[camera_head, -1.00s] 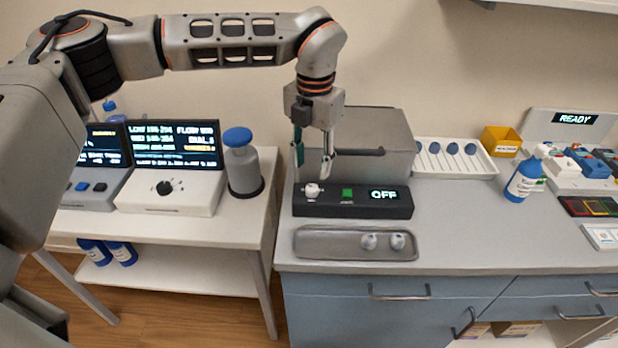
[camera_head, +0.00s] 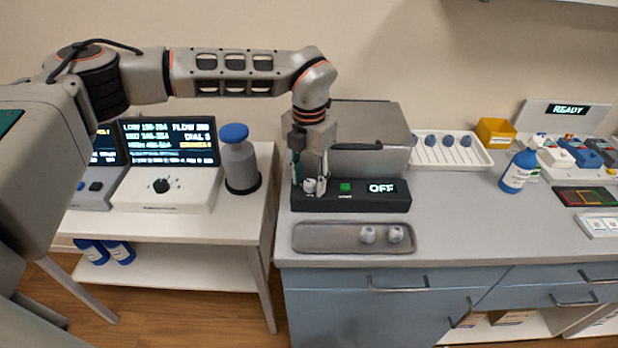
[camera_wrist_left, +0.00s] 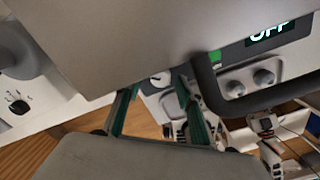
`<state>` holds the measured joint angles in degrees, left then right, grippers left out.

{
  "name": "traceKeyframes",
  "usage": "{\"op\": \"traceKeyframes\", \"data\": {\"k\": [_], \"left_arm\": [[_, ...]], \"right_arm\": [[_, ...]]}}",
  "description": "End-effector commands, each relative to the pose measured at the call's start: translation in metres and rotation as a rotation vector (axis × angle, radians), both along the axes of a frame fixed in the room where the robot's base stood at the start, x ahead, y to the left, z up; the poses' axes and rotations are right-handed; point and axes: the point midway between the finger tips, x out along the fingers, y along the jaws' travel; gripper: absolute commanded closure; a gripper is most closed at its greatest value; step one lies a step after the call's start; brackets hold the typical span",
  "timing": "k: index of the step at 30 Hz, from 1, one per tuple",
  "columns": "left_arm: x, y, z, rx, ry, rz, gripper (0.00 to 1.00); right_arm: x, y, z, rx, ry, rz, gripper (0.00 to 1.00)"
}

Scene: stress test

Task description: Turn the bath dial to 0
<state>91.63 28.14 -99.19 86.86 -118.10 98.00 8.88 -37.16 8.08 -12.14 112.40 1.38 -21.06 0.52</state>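The bath dial (camera_head: 310,186) is a small pale knob at the left end of a black control panel (camera_head: 345,203). The panel has a green button (camera_head: 345,187) and a display (camera_head: 382,188) reading OFF. My left gripper (camera_head: 310,180) points down at the dial, with one finger to each side of it. In the left wrist view the green-padded fingers (camera_wrist_left: 155,90) stand apart, and part of the dial (camera_wrist_left: 160,78) shows between their tips. I cannot tell whether they touch it. The dial's pointer is not readable. My right gripper is not in view.
A grey lidded bath (camera_head: 365,125) stands behind the panel. A grey tray (camera_head: 330,237) with two round pieces lies in front. To the left, a blue-capped bottle (camera_head: 240,165) and a dial console (camera_head: 165,190) stand on a white table.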

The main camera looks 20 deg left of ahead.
Motion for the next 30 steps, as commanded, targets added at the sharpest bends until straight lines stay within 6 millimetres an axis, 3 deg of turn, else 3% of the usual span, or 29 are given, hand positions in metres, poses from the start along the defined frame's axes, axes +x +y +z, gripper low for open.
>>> {"op": "traceKeyframes", "data": {"k": [6,11,30], "left_arm": [[0.0001,0.0,-0.0005,0.0,0.0,0.0,0.62],[0.0001,0.0,-0.0004,0.0,0.0,0.0,1.0],[0.0001,-0.0005,0.0001,0.0,-0.001,0.117,1.0]], "right_arm": [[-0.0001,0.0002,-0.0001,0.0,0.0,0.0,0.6],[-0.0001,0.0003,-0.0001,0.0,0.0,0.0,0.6],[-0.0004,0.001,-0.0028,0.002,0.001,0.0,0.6]]}}
